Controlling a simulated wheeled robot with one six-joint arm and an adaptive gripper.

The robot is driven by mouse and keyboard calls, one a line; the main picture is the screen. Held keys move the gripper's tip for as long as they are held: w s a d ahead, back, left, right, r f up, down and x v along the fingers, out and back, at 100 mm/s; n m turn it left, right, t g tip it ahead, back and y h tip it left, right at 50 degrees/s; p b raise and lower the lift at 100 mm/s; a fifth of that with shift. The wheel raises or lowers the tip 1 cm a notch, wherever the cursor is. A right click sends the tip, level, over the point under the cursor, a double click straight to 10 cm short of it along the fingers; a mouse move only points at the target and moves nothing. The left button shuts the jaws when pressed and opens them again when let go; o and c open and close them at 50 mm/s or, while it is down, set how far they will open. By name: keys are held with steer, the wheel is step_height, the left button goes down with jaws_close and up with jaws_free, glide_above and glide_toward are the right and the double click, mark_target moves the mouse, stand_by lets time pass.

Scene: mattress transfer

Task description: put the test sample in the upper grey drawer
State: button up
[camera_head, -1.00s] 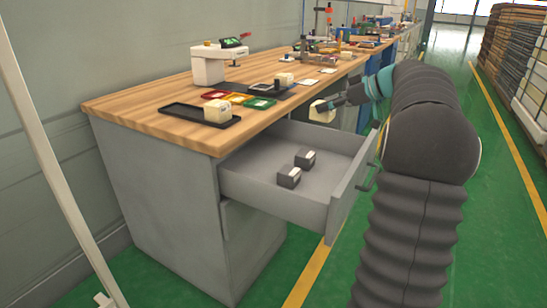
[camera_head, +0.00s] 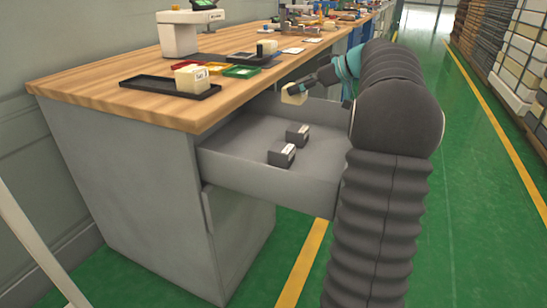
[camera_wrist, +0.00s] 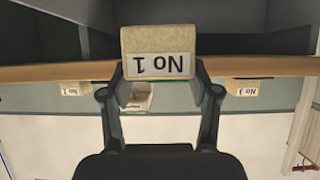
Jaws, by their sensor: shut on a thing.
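My gripper (camera_head: 303,88) is shut on a pale foam-like block, the test sample (camera_head: 290,95). In the wrist view the sample (camera_wrist: 158,52) shows a "No 1" label, upside down, between the fingers (camera_wrist: 160,92). The upper grey drawer (camera_head: 265,178) is pulled out under the bench. Two dark blocks with pale labels (camera_head: 282,154) (camera_head: 297,134) lie on its floor. The sample is held in the air near the drawer's far side; whether it is over the drawer is hard to tell. My arm hides the drawer's front.
On the wooden bench top (camera_head: 110,103) stand a black tray (camera_head: 150,82) with a pale block (camera_head: 192,78), small coloured trays (camera_head: 240,71), another pale block (camera_head: 266,47) and a white device (camera_head: 178,35). The bench edge overhangs the drawer's inner end. Green floor lies to the right.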

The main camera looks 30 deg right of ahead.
steer(key=shift+a+f+b, duration=0.15)
steer(key=shift+f+b, duration=0.3)
steer(key=shift+f, duration=0.4)
steer(key=b, duration=0.1)
glide_above(261, 145)
step_height(261, 145, down, 7)
steer(key=shift+r, duration=0.15)
steer(key=shift+f+b, duration=0.4)
steer(key=shift+f, duration=1.65)
steer(key=shift+f+b, duration=0.15)
steer(key=shift+b, duration=0.15)
steer(key=o, duration=1.2)
steer(key=shift+r+p, duration=0.3)
steer(key=shift+p, duration=0.15)
steer(key=v, duration=1.1)
steer(key=shift+s+d, duration=0.25)
steer(key=shift+s, duration=0.1)
